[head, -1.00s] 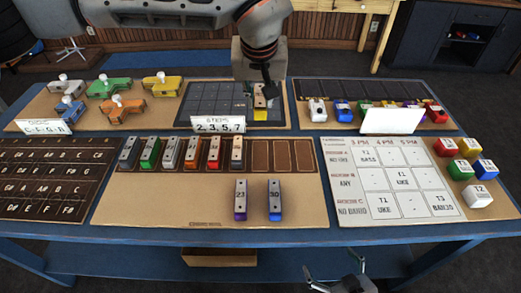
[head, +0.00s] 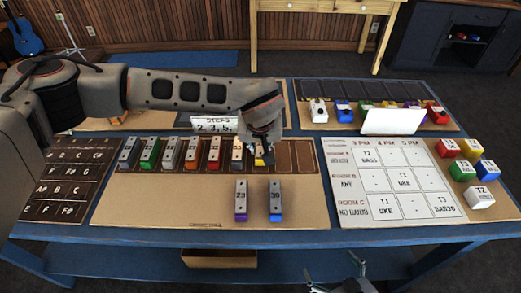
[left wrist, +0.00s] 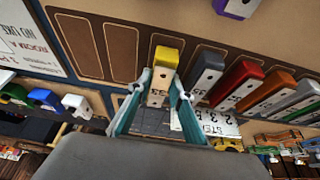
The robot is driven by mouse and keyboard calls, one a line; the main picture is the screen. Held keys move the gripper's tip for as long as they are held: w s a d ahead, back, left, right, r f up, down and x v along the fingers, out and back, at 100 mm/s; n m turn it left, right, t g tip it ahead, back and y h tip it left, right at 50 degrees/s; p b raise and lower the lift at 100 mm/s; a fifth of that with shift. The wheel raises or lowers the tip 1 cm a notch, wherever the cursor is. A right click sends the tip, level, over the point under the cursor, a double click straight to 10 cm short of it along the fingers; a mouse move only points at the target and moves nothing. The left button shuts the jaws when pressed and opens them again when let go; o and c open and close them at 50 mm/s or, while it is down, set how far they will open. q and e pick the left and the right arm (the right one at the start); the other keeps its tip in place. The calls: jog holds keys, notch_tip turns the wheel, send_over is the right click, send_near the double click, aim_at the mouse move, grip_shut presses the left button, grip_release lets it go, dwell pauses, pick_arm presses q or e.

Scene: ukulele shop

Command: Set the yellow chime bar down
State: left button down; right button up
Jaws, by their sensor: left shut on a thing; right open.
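The yellow chime bar (head: 259,160) is mostly hidden under my left gripper (head: 262,146) in the head view. In the left wrist view its yellow end (left wrist: 166,56) and pale metal plate show between the two fingers of my left gripper (left wrist: 161,80), which is shut on it. My right gripper (head: 338,284) is open and empty at the bottom edge of the head view.
Several chime bars (head: 171,153) fill the rack's left part; slots to the right are empty. A purple bar (head: 241,201) and a blue bar (head: 275,201) stand on the board in front. A "STEPS" card (head: 214,124) stands behind the rack. A schedule board (head: 394,214) lies to the right.

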pick_arm(q)
jog(key=shift+f, duration=0.6)
jog(key=shift+f, duration=0.1)
jog(key=c, duration=1.8)
grip_release()
jog(key=shift+r, duration=0.4)
jog(key=v, duration=1.1)
jog(key=shift+s+r, duration=0.2)
jog(key=shift+s, duration=0.1)
